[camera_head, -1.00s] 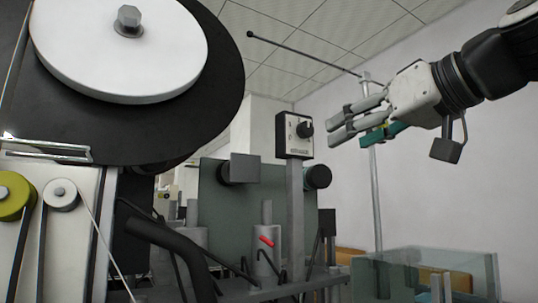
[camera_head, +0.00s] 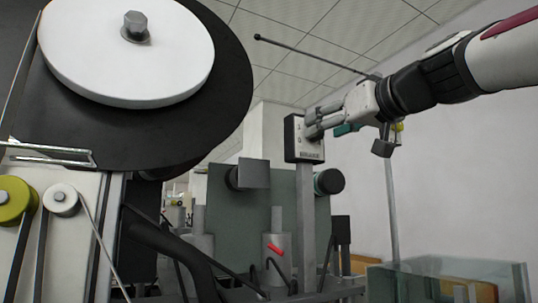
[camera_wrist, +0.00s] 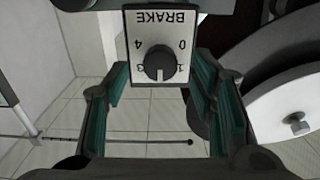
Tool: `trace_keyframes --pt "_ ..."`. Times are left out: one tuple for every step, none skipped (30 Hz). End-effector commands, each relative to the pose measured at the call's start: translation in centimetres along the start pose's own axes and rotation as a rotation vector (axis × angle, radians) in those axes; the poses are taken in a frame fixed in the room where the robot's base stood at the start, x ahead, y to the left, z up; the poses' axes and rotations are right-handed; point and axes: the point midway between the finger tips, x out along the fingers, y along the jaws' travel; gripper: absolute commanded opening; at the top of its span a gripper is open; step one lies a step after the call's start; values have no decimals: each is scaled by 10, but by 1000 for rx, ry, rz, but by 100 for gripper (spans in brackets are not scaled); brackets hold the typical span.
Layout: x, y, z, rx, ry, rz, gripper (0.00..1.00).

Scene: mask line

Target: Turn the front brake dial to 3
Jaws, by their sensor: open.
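The brake box (camera_head: 299,145) is a small black box with a white face on a grey post. In the wrist view, its white face (camera_wrist: 132,20) reads BRAKE upside down, with numbers around a round black dial (camera_wrist: 160,62). I cannot tell clearly which number the dial points to. My gripper (camera_head: 318,125) is at the box and hides the dial in the head view. In the wrist view, my gripper (camera_wrist: 160,85) is open, with a teal-padded finger on either side of the dial. Contact with the dial cannot be made out.
A large black disc with a white reel (camera_head: 125,60) fills the upper left. A thin dark rod (camera_head: 310,56) runs just above my gripper. Grey cylinders (camera_head: 277,250) and a clear-walled bin (camera_head: 450,275) stand below.

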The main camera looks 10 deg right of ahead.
Motion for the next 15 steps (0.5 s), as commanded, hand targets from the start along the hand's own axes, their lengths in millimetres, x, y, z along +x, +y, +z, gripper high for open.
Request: trace_keyframes --pt "8 0 0 1 -2 0 51" --pt "12 0 0 1 -1 0 51" --pt "17 0 0 1 -1 0 51" --pt "20 0 0 1 -1 0 51" --pt "22 0 0 1 0 0 51" --pt "25 0 0 1 0 0 51" --pt "27 0 0 1 0 0 51" --pt "28 0 0 1 0 0 51" --pt "30 0 0 1 0 0 51" --pt "31 0 0 1 0 0 51" --pt "31 0 0 1 0 0 51" --pt "32 0 0 1 0 0 51" --pt "32 0 0 1 0 0 51" --pt "32 0 0 1 0 0 51" --pt "32 0 0 1 0 0 51"
